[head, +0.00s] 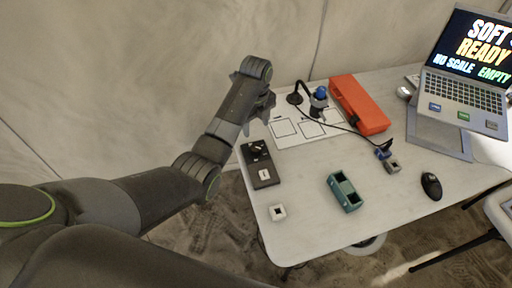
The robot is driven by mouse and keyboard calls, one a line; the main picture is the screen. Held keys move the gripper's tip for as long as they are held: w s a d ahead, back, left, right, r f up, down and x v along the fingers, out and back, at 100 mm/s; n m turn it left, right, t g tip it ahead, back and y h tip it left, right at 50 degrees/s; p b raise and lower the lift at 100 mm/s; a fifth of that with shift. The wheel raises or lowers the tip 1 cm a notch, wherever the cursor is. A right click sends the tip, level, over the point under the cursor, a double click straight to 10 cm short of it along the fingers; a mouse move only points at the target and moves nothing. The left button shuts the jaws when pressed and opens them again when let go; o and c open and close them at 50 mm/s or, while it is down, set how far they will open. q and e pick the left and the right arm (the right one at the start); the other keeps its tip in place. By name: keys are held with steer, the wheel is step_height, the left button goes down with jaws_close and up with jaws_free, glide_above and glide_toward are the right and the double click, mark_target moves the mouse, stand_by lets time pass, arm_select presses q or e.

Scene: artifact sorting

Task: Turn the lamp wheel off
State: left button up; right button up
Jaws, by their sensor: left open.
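A dark box (262,171) with a round black knob (256,149) on its far part and a white-marked panel on its near part lies at the table's left edge; it looks like the lamp's wheel control. A small lamp (295,98) with a dark base and bent neck stands at the back, beside a blue-topped piece (320,94). I cannot tell whether it is lit. My left gripper (267,106) is open, above the back left table edge, beyond the knob and apart from it. Its fingers are partly hidden by its own body. My right gripper is out of view.
A white sheet with outlined squares (284,128) lies at the back, beside a red case (359,104). A cable crosses the table.

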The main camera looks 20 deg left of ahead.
mark_target(256, 147)
arm_select(q)
step_height(256, 147, down, 11)
steer(key=shift+r, duration=0.15)
steer(key=shift+c, duration=0.4)
steer(key=c, duration=0.9)
